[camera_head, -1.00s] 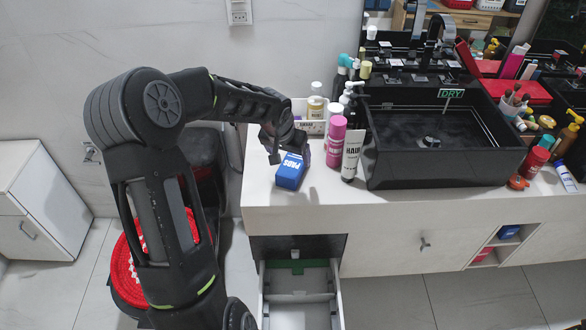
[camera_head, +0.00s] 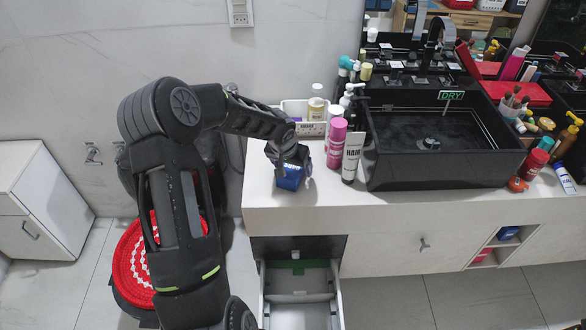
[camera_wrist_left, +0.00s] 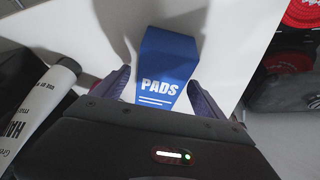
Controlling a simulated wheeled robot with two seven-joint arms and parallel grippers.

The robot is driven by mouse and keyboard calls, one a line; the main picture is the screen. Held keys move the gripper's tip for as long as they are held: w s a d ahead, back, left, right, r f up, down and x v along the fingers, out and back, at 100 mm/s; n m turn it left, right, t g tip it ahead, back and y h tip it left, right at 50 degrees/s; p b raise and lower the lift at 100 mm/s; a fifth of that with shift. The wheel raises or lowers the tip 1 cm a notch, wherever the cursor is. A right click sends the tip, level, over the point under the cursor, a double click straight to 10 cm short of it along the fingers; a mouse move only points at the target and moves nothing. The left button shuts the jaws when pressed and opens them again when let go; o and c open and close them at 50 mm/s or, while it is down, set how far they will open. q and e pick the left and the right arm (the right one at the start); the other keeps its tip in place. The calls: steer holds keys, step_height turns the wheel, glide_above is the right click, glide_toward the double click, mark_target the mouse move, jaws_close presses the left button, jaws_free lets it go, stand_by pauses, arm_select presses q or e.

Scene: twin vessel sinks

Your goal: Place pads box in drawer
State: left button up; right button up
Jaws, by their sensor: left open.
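The blue pads box (camera_head: 290,182) stands on the white counter near its left end. Its white PADS lettering faces up in the left wrist view (camera_wrist_left: 165,72). My left gripper (camera_head: 289,172) is above the box and hides most of its top in the head view. In the left wrist view its two fingers (camera_wrist_left: 160,92) are open, one on each side of the box; I cannot tell whether they touch it. The drawer (camera_head: 300,298) below the counter is pulled open, with dividers and a green item at its back. My right gripper is not in view.
A pink bottle (camera_head: 336,143) and a white HAIR tube (camera_head: 352,155) stand just right of the box. A white tray (camera_head: 303,119) is behind it. The black sink (camera_head: 440,165) fills the middle counter. A red-topped stool (camera_head: 150,262) stands left of the drawer.

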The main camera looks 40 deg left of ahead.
arm_select(q)
steer(key=shift+w+f, duration=0.25)
steer(key=shift+f, duration=0.3)
steer(key=shift+c, duration=0.3)
steer(key=c, duration=1.6)
steer(key=shift+o, duration=0.2)
step_height(320, 180, up, 10)
steer(key=shift+r+b, duration=0.1)
steer(key=shift+b, duration=0.25)
